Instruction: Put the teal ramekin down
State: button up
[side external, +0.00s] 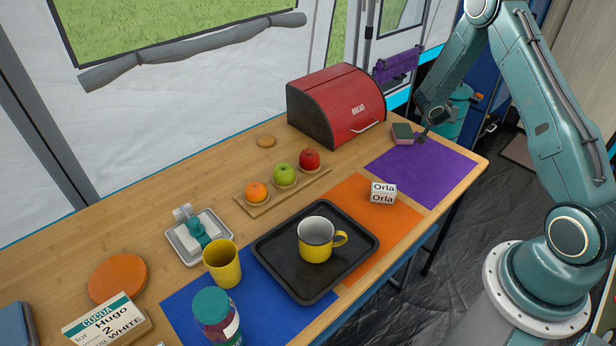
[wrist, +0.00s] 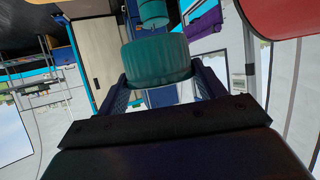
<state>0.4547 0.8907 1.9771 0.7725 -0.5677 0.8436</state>
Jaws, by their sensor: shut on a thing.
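The teal ramekin (wrist: 156,63) is ribbed and sits between the two dark fingers of my gripper (wrist: 160,90) in the wrist view. My gripper is shut on it. In the side view my gripper (side external: 424,132) is at the far right end of the table, by the purple mat (side external: 425,172). I cannot clearly make out the ramekin in that view, nor whether it touches the table.
A white Orla block (side external: 383,192) is on the orange mat (side external: 360,235). A black tray (side external: 285,270) holds a yellow mug (side external: 316,240). The purple mat is clear.

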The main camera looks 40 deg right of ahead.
jog(key=shift+w+a+f+n+t+y, duration=0.9)
jog(key=shift+w+a+n+t+y, duration=2.45)
jog(key=shift+a+n, duration=0.95)
jog(key=w+a+r+n+y, duration=0.4)
jog(key=a+r+n+y, duration=0.3)
jog(key=a+r+y, duration=0.15)
jog(key=shift+t+h, duration=0.45)
jog(key=shift+h, duration=0.05)
notch_tip(320, 180, down, 16)
jog(key=shift+s+f, duration=0.15)
jog(key=shift+f, duration=0.05)
jog(key=shift+f, duration=0.15)
jog(key=shift+f, duration=1.75)
jog(key=shift+f, duration=0.1)
jog(key=o, duration=1)
jog(key=shift+o, duration=0.2)
